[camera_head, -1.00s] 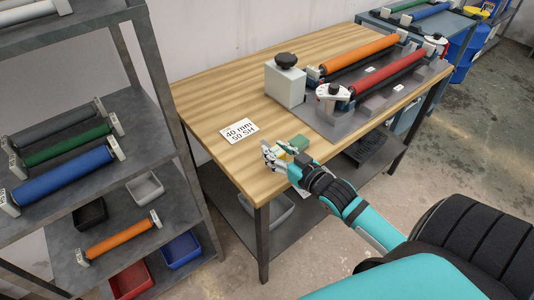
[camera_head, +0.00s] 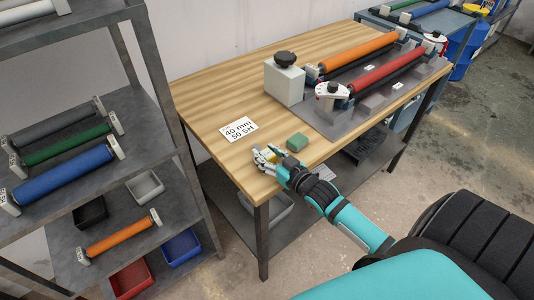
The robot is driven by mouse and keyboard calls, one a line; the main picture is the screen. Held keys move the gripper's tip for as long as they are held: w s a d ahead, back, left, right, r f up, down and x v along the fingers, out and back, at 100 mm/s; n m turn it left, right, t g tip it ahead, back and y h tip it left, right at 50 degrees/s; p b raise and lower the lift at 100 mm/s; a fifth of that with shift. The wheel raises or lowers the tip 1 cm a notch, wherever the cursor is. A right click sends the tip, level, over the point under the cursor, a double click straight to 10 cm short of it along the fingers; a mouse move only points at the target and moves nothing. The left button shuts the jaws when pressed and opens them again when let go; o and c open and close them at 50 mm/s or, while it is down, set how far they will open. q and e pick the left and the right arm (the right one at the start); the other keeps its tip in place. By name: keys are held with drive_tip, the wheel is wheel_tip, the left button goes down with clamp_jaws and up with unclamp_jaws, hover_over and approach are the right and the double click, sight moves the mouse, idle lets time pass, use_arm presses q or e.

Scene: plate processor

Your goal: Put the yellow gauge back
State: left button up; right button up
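The yellow gauge (camera_head: 269,155) is a small yellow piece at the front edge of the wooden table, partly hidden by my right gripper (camera_head: 264,157). The gripper's light fingers are around the gauge and appear closed on it. Whether the gauge touches the tabletop is too small to tell. My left gripper is not in view.
A white label reading "40 mm 50 SH" (camera_head: 238,130) lies behind the gripper on the table (camera_head: 205,100). A grey box with a black knob (camera_head: 284,80) and a base with orange (camera_head: 357,53) and red (camera_head: 388,73) rollers stand to the right. A roller shelf (camera_head: 140,105) stands left.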

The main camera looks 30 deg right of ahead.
drive_tip(key=shift+o, duration=1.4)
drive_tip(key=shift+r, duration=0.1)
drive_tip(key=s+r, duration=0.2)
drive_tip(key=s, duration=0.9)
drive_tip(key=shift+s+d+b, duration=0.3)
drive_tip(key=shift+s+d, duration=0.1)
drive_tip(key=shift+d, duration=0.05)
